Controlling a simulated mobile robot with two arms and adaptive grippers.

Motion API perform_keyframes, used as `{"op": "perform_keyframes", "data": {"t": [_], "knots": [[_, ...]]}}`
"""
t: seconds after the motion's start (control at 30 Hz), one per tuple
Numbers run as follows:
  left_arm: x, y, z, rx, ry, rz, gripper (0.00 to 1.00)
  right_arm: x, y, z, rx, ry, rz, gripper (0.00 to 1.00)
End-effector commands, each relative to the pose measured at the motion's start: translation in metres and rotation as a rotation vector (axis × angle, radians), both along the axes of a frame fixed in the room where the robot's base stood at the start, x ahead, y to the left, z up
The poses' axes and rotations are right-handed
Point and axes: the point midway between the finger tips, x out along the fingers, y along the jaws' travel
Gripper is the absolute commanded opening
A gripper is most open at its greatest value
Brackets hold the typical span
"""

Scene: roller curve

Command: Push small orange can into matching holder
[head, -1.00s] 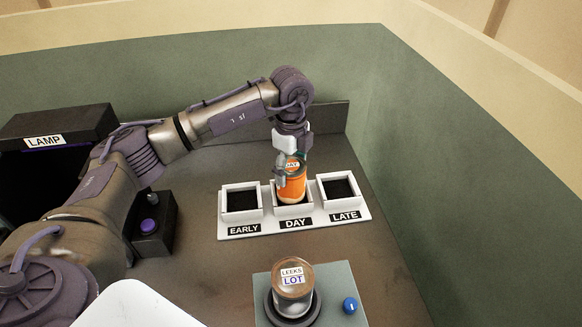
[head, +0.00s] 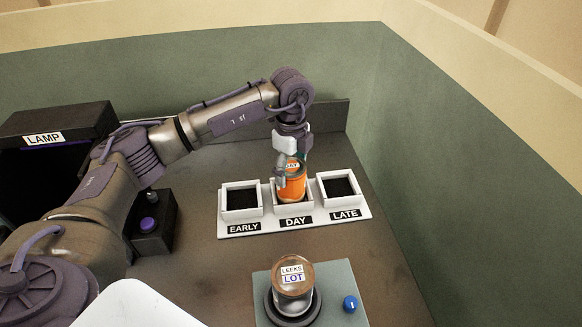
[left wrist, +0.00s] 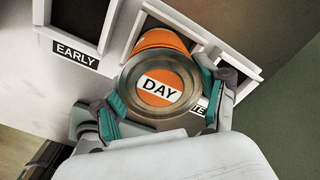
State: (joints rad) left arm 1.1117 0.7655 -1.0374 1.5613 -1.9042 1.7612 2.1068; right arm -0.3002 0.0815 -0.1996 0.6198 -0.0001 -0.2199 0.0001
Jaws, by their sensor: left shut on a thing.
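The small orange can (head: 292,189) stands in the middle compartment, labelled DAY, of the white three-part holder (head: 296,222). My left gripper (head: 291,172) comes down from above and is shut on the can near its top. In the left wrist view the can's lid (left wrist: 160,88) reads DAY, with the teal-padded fingers (left wrist: 163,100) on both sides of it. The can's lower end is hidden by the compartment's front wall. I cannot tell whether it touches the floor. My right gripper is not in view.
The EARLY compartment (head: 242,209) and LATE compartment (head: 337,200) are empty. A can labelled LEEKS LOT (head: 292,284) stands on a grey plate with a blue knob (head: 350,304) in front. A black LAMP box (head: 55,128) and purple button (head: 149,224) are at left.

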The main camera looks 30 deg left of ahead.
Motion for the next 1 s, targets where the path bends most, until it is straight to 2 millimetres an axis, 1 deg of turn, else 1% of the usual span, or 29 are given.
{"op": "perform_keyframes", "data": {"t": [0.6, 0.9, 0.93, 1.0], "knots": [[0.0005, -0.0001, -0.0057, 0.0, -0.002, 0.0, 0.33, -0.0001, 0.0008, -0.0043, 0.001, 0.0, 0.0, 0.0], [0.0006, -0.0001, -0.005, -0.001, -0.002, 0.0, 0.33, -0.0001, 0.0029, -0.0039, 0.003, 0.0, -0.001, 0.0], [0.0006, -0.0001, -0.005, 0.0, -0.002, 0.0, 0.74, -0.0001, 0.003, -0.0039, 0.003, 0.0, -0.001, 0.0], [0.0006, -0.0001, -0.0049, -0.001, -0.003, 0.0, 0.86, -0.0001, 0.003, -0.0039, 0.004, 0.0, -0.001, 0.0]]}}
